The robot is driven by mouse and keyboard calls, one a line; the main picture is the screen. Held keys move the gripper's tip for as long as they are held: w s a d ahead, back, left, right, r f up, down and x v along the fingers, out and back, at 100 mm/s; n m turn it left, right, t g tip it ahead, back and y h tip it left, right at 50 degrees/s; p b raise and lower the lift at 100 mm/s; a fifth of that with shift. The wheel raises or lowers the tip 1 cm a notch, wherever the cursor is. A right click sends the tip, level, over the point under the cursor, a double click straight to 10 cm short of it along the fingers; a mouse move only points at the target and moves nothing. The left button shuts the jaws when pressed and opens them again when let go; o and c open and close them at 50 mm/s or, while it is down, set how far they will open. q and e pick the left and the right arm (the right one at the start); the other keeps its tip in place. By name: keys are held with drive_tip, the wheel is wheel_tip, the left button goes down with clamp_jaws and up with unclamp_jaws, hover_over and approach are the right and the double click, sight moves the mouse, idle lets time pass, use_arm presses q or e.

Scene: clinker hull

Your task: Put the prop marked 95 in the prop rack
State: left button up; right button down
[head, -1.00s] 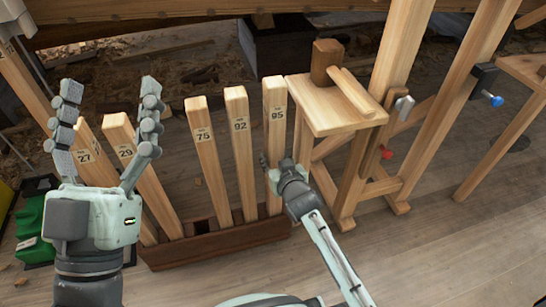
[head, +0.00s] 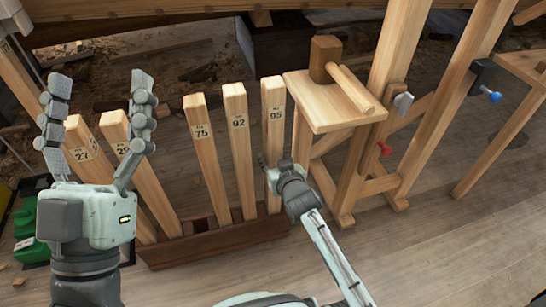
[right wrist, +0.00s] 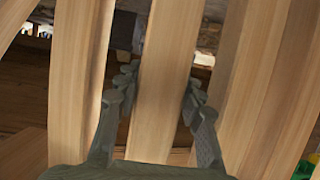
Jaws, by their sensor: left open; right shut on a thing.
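The prop marked 95 (head: 273,125) is a pale squared timber, standing nearly upright at the right end of the brown prop rack (head: 215,246). Its lower end goes down behind the rack's front wall; I cannot see how deep it sits. My right gripper (head: 272,168) is shut on it at about mid-height. In the right wrist view the prop (right wrist: 160,85) runs between both fingers of the right gripper (right wrist: 158,100). My left gripper (head: 97,95) is open and empty, fingers up, in front of props 27 and 29.
Props 92 (head: 239,140), 75 (head: 204,150), 29 (head: 150,185) and 27 (head: 90,150) stand left of prop 95, the latter two leaning. A trestle table (head: 320,108) with a wooden mallet (head: 325,58) stands close right. A green object (head: 28,230) lies far left.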

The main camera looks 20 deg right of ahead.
drive_tip(key=shift+f, duration=0.25)
idle(0.3)
drive_tip(key=c, duration=1)
unclamp_jaws()
drive_tip(key=shift+o, duration=0.6)
drive_tip(key=shift+s+f, duration=0.1)
drive_tip(key=shift+f, duration=0.15)
drive_tip(key=v, duration=1.2)
drive_tip(key=shift+r, duration=0.2)
